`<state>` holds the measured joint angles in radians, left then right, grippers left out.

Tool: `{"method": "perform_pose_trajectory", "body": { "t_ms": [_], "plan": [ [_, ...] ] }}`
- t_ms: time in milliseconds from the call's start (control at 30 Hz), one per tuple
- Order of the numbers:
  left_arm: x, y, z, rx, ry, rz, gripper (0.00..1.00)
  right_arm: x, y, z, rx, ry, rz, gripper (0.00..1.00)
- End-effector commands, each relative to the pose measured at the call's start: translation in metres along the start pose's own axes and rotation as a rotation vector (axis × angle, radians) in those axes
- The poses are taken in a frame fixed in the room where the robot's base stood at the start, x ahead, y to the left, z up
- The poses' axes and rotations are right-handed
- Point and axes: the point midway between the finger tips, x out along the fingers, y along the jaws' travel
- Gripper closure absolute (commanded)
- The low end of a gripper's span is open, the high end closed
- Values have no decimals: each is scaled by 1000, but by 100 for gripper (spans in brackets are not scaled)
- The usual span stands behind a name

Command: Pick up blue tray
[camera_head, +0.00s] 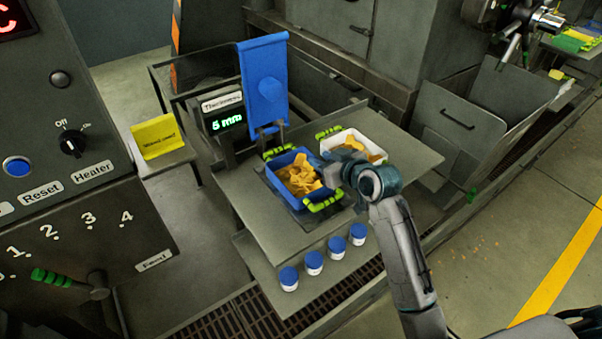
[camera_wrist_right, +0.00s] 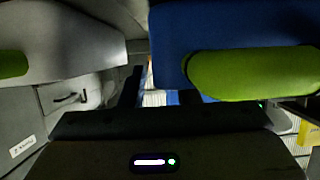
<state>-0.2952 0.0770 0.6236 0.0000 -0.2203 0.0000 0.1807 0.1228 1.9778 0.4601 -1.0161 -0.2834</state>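The blue tray (camera_head: 289,193) sits on the grey scale stand, holding orange-yellow pieces, with a green handle at its near right end (camera_head: 324,201) and another at its far left. My right gripper (camera_head: 335,176) is above the tray's right side, near the green handle; its fingertips are hard to make out there. My left gripper is not in view.
A white tray (camera_head: 378,157) with similar pieces stands right behind my gripper. Several blue-lidded jars (camera_head: 314,262) line the lower shelf in front. A blue upright panel (camera_head: 265,85) and a thickness display (camera_head: 226,120) stand behind the tray.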

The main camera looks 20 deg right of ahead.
Motion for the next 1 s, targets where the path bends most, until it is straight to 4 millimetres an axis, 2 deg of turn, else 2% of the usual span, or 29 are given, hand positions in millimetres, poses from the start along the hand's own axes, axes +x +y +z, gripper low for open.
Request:
{"method": "perform_pose_trajectory", "body": {
  "t_ms": [133, 367, 533, 1000],
  "plan": [
    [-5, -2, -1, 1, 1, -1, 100, 14, -1, -2, 1, 2, 0, 71],
    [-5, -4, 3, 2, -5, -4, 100, 16, 0, 0, -1, 1, 0, 71],
    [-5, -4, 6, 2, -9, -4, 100, 16, 0, 0, -1, 1, 0, 100],
    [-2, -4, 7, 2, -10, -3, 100, 14, 0, -4, -1, 4, 0, 100]
  ]
}}
